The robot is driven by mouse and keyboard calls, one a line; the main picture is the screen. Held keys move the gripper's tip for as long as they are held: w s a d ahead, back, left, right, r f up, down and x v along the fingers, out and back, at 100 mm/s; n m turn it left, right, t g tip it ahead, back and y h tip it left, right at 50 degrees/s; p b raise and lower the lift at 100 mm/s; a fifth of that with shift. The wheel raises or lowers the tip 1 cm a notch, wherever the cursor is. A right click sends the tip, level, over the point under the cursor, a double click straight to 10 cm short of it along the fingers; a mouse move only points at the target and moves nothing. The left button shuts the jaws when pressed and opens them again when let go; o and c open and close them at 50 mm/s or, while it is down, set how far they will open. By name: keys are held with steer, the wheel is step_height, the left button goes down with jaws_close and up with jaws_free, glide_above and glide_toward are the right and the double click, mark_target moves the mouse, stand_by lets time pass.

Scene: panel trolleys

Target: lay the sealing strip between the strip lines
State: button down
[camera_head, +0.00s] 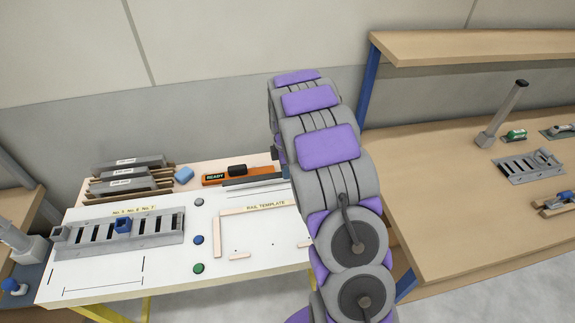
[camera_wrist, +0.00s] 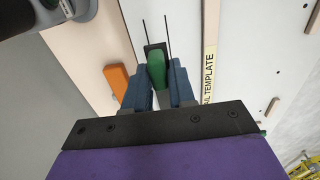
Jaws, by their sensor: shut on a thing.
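In the wrist view, the blue fingers of my gripper (camera_wrist: 158,92) are shut on a green piece (camera_wrist: 156,70) with a dark part behind its far end. I cannot tell whether this belongs to the sealing strip. Two thin dark parallel lines (camera_wrist: 169,42) run away from the fingers over the white board. A dark grey strip (camera_head: 252,181) lies at the back of the board beside my arm.
The white board (camera_head: 165,268) bears a grey slotted rail (camera_head: 160,231) with a blue block (camera_head: 123,225), several round buttons and the rail template frame (camera_head: 217,240). An orange READY piece (camera_head: 222,178) lies behind. A wooden bench (camera_head: 430,180) stands right.

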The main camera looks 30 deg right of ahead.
mark_target(288, 185)
steer(key=shift+f, duration=0.5)
steer(key=shift+d+f, duration=0.3)
steer(key=shift+f, duration=0.2)
steer(key=shift+d+f, duration=0.3)
steer(key=shift+f, duration=0.2)
steer(key=shift+a+f, duration=0.45)
steer(key=shift+f, duration=0.45)
steer(key=shift+d+f, duration=0.1)
steer(key=shift+d, duration=0.25)
steer(key=shift+a+f, duration=0.1)
steer(key=shift+a, duration=0.15)
steer(key=shift+d+f, duration=0.1)
steer(key=shift+f, duration=0.3)
steer(key=c, duration=0.9)
jaws_free()
steer(key=shift+o, duration=0.2)
